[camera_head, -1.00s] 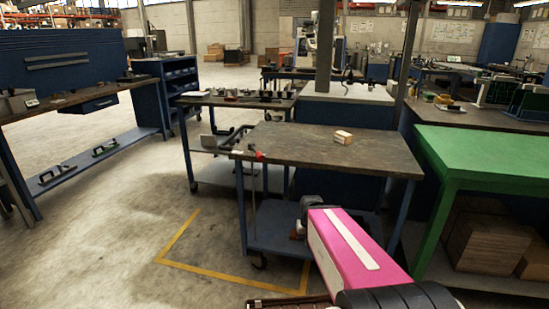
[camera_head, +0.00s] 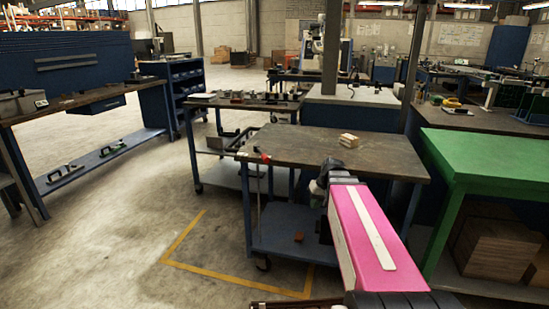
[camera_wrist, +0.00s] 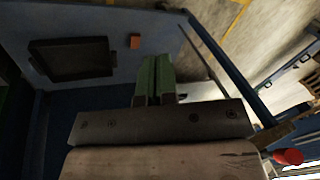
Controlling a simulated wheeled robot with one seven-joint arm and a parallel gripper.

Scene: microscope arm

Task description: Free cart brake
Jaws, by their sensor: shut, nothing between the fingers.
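The cart (camera_head: 335,142) has a dark worn top, blue legs and a lower shelf. A small red-tipped handle (camera_head: 265,157) sits at the left of its front edge, above a thin upright rod. A red knob (camera_wrist: 289,156) shows at the lower right in the wrist view. My gripper (camera_wrist: 155,60) has green fingers, shut together and empty, with the cart's lower shelf behind them. In the head view it is at the cart's front edge, right of the red handle and apart from it; its fingertips are hidden there.
A green table (camera_head: 490,160) stands close on the right. Yellow tape (camera_head: 205,275) marks the floor. Open floor lies to the left.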

